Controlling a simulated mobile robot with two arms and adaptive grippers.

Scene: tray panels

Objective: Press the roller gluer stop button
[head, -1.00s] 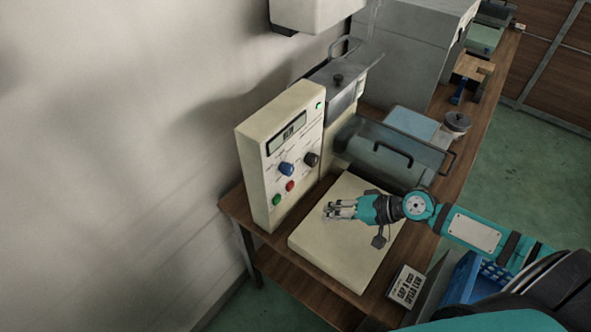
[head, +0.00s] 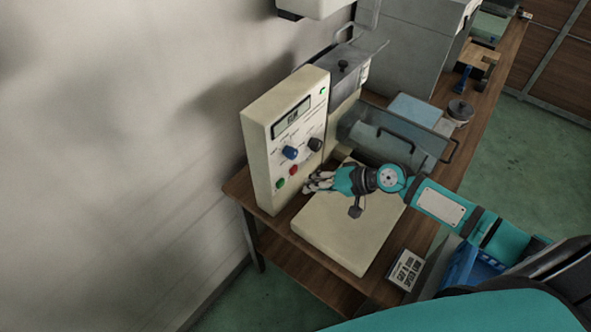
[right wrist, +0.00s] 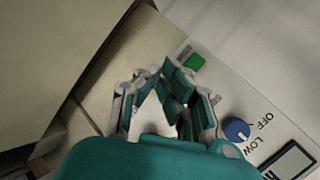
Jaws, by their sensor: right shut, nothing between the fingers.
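The roller gluer's cream control panel (head: 265,165) stands upright at the wall end of the bench. Low on its face are a red button (head: 293,170) and a green button (head: 281,182), with a blue knob (head: 291,152) above. My right gripper (head: 308,184) is shut and empty, its fingertips close to the panel just right of the red button. Contact cannot be told. In the right wrist view the fingertips (right wrist: 166,75) are near the green button (right wrist: 194,62), with the blue knob (right wrist: 236,130) at right; the red button is hidden there. My left gripper is not in view.
A cream base plate (head: 345,235) lies below my right gripper. A clear cover with a dark handle (head: 396,146) stands behind it. A black knob (head: 315,144) is on the panel. A sign (head: 405,270) and a blue crate (head: 470,265) are near the front right.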

